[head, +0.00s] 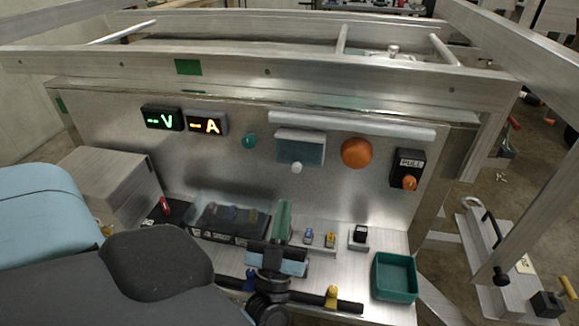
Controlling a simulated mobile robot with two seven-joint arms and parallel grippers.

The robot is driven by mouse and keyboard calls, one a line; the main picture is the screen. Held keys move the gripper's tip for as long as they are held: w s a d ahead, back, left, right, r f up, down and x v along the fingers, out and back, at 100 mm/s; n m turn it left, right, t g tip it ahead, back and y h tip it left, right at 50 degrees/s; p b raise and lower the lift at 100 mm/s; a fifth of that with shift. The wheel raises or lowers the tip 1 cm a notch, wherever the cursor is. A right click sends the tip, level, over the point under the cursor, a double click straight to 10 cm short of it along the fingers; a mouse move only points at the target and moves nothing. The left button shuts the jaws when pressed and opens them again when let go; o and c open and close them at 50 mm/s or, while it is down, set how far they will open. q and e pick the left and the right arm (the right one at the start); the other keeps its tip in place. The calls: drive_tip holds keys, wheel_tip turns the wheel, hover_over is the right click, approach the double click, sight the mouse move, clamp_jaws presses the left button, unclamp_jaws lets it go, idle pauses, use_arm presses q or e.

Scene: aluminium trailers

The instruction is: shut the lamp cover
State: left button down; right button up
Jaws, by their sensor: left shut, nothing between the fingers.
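A pale translucent cover (300,150) with a bright top edge is on the upright metal panel, under a long light bar (350,127). It looks like the lamp cover. A small white knob (296,168) shows at its lower edge; I cannot tell whether the cover stands ajar or lies flat. My left gripper (284,207) is shut and empty, below the cover and apart from it, in front of the panel's foot. My right gripper is out of view.
A clear-lidded box (229,197) sits left of my gripper. Small yellow and blue parts, and a green tray (396,279), are to the right. An orange knob (356,153) and a PULL switch (409,169) stick out right of the cover.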

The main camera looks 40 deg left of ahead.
use_arm(q)
drive_tip(key=s+d, duration=0.1)
drive_tip(key=s, duration=0.2)
drive_tip(key=s+d, duration=0.1)
drive_tip(key=shift+s+d, duration=0.15)
drive_tip(key=shift+d, duration=0.15)
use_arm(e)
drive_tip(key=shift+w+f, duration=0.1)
